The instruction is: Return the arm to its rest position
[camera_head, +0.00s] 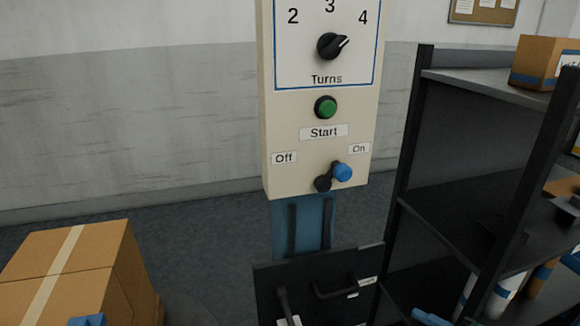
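Neither of my grippers shows clearly in the head view. A small blue piece at the bottom edge left of centre and another at the bottom right may be parts of my arms, but too little shows to be sure. A cream control panel (318,150) stands in the middle. Its black Turns dial (332,46) points up and right, towards the 4. Below it is a green Start button (325,107). A lever with a blue knob (342,172) tilts towards the On label (359,149).
A taped cardboard box (60,265) is at the lower left. A black shelf rack (465,150) fills the right, with a carton (540,62) on top and rolls (505,296) low down. A black panel with handles (325,285) is below the control panel. Floor shows between box and panel.

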